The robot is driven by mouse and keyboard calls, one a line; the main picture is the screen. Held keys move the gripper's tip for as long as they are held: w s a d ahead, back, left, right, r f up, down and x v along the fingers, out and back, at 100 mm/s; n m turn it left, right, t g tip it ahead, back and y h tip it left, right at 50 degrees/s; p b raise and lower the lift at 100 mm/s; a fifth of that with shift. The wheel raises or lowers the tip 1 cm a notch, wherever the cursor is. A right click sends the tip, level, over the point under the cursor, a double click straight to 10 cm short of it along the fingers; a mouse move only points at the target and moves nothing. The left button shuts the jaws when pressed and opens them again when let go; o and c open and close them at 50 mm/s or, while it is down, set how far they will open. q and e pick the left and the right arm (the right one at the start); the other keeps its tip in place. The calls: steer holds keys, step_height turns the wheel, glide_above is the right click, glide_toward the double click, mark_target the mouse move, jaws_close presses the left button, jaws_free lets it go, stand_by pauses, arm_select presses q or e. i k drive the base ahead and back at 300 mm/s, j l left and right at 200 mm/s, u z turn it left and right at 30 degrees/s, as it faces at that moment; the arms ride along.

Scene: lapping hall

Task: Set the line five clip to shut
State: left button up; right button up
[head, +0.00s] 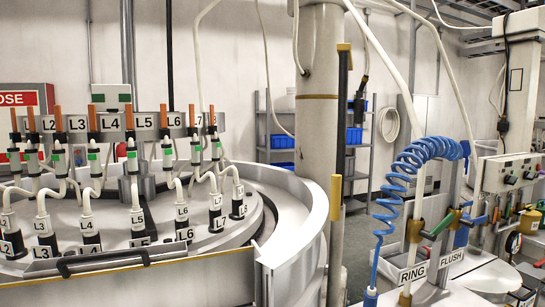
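The line five clip (128,137) is on the rail at the left, just left of the L5 label (145,121). Its orange lever (128,116) points straight up, like those of the clips beside it. Below it is a black and white fitting with a green band (132,155). A white hose runs down from there to the white connector marked L5 (137,218). I cannot tell from this view whether the clip is open or shut. Neither of my grippers is in view.
Similar clips flank it closely on the labelled rail. A black handle bar (100,262) lies in front of the connectors. A curved metal wall (300,240) and a pillar (318,100) stand to the right. A blue coiled hose (400,175) hangs by the RING and FLUSH labels.

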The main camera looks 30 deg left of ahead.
mark_target(129, 117)
steer(key=u, duration=1.9)
